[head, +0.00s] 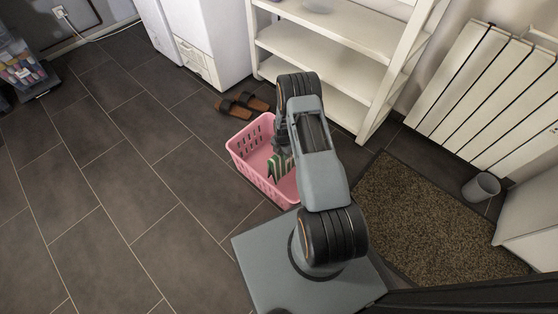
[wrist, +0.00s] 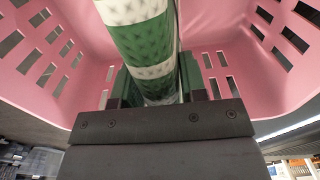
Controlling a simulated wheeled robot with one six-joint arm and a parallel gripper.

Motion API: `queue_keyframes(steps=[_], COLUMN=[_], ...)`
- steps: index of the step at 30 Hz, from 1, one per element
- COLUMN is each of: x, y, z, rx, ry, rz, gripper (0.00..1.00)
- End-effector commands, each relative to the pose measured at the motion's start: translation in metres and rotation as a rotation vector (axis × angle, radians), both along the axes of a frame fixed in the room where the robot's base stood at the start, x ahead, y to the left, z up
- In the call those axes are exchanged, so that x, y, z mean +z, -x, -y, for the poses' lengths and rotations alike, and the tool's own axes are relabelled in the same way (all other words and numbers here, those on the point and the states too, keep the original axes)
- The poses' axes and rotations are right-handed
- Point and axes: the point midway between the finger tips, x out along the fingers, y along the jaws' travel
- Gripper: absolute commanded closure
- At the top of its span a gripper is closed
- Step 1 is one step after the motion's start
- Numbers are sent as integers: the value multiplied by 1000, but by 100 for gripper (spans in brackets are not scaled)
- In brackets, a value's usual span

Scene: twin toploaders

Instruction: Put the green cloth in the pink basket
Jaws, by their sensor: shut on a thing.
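The pink basket (head: 250,158) stands on the dark tiled floor in the head view, partly hidden by my arm. The green cloth (head: 278,166), striped green and white, shows inside the basket's opening in that view. In the wrist view the cloth (wrist: 146,45) hangs between my fingers, and pink basket walls (wrist: 60,60) with slots surround it. My gripper (wrist: 160,88) is shut on the cloth, within the basket's walls. I cannot tell whether the cloth touches the basket floor.
Brown sandals (head: 240,104) lie behind the basket. A white shelf (head: 325,70) stands behind and to the right. A brown mat (head: 430,215), a radiator (head: 490,95) and a grey bin (head: 481,187) are at the right.

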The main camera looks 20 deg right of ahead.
Motion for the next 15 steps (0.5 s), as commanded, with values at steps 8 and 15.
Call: queue_keyframes(steps=[8, 15], x=[-14, -38], y=[-10, -15], z=[-6, -11], rx=[1, 0], ry=[0, 0], rz=[0, -2], gripper=[100, 100])
